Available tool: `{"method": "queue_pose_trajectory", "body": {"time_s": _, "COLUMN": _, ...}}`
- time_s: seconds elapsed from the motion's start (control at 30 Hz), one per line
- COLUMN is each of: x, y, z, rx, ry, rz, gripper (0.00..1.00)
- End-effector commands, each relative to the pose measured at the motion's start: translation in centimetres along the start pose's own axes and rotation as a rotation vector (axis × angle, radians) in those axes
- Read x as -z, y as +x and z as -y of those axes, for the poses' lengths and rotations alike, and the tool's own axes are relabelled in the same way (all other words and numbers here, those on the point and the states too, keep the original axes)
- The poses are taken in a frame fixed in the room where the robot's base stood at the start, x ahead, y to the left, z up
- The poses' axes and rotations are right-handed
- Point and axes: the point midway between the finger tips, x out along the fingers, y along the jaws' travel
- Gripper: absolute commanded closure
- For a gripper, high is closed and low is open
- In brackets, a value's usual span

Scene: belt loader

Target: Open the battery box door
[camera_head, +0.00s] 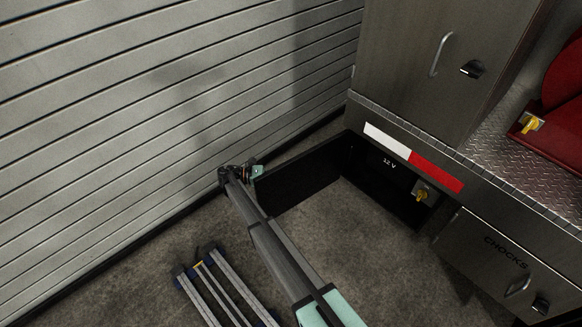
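A dark panel (305,178), which looks like the battery box door, stands out from the vehicle's lower side at an angle to it. My gripper (243,174) is at the panel's outer end, near the slatted wall. It is small and dark here, so I cannot tell whether its fingers touch or hold the panel. A handle on the panel cannot be made out.
A slatted grey wall (150,120) runs close along the left. A ladder-like object (222,290) lies on the floor at the bottom. The "CHOCKS" door (500,270) is at the lower right, a taller cabinet (410,60) above. Floor between panel and vehicle is clear.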

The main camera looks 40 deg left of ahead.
Motion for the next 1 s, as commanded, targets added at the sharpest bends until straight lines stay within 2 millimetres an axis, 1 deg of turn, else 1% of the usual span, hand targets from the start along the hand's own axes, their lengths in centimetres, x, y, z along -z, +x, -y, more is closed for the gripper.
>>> {"method": "queue_pose_trajectory", "body": {"time_s": 0.47, "x": 0.1, "y": -0.17, "z": 0.22, "rx": 0.002, "ry": 0.0, "rz": -0.001, "gripper": 1.0}}
{"method": "queue_pose_trajectory", "body": {"time_s": 0.5, "x": 0.1, "y": -0.17, "z": 0.22, "rx": 0.002, "ry": 0.0, "rz": -0.001, "gripper": 0.79}}
{"method": "queue_pose_trajectory", "body": {"time_s": 0.53, "x": 0.1, "y": -0.18, "z": 0.22, "rx": 0.001, "ry": 0.0, "rz": -0.001, "gripper": 0.68}}
{"method": "queue_pose_trajectory", "body": {"time_s": 0.57, "x": 0.09, "y": -0.19, "z": 0.22, "rx": 0.001, "ry": 0.0, "rz": -0.001, "gripper": 0.63}}
{"method": "queue_pose_trajectory", "body": {"time_s": 1.0, "x": 0.06, "y": -0.27, "z": 0.24, "rx": 0.001, "ry": 0.0, "rz": -0.001, "gripper": 0.63}}
